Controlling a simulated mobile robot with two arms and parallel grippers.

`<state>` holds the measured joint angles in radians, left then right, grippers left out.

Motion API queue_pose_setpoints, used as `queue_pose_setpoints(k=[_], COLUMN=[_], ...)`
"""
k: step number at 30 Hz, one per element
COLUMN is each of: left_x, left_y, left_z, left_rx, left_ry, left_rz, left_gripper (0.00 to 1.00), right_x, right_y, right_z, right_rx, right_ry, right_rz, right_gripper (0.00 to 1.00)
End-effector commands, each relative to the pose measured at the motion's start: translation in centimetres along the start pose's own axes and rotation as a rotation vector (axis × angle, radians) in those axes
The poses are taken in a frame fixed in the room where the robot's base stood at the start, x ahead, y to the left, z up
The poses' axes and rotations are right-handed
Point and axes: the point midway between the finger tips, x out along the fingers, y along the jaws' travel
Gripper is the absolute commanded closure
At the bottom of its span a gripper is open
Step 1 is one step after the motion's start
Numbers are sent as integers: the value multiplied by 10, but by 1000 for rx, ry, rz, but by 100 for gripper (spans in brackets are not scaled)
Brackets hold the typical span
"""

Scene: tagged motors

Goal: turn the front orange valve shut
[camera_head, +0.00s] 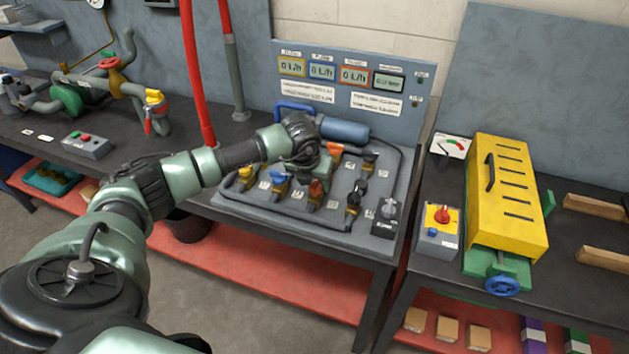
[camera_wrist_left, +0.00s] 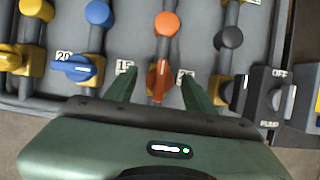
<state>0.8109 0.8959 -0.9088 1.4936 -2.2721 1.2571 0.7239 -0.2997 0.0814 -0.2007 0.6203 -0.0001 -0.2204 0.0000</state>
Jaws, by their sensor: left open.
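The front orange valve (camera_head: 316,190) is in the front row of the panel. In the left wrist view its orange handle (camera_wrist_left: 158,82) points along the pipe, with a pale mark on it. My left gripper (camera_head: 325,172) is above it, pointing down. In the left wrist view the two green fingers of the left gripper (camera_wrist_left: 159,76) are open, one on each side of the handle, with a gap on both sides. Whether the fingertips are at the handle's height I cannot tell. The right gripper is not in view.
A front blue valve (camera_wrist_left: 78,68) is left of the fingers and a front black valve (camera_wrist_left: 236,92) right. The back orange knob (camera_wrist_left: 167,23) lies beyond. A pump switch box (camera_head: 386,217) stands at the panel's right corner. A blue cylinder (camera_head: 345,130) lies behind.

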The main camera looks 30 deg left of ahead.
Motion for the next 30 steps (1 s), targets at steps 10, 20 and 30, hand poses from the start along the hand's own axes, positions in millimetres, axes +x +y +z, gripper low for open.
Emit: queue_pose_setpoints(k=[10,20,30], left_x=[0,1,4], left_y=[0,1,3], left_z=[0,0,0], left_rx=[0,39,247], left_ry=[0,-1,-3], left_rz=[0,-15,-101], left_gripper=[100,100,100], right_x=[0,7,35], right_y=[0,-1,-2], right_z=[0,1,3], right_rx=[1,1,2], right_ry=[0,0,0], right_rz=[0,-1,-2], right_gripper=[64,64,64])
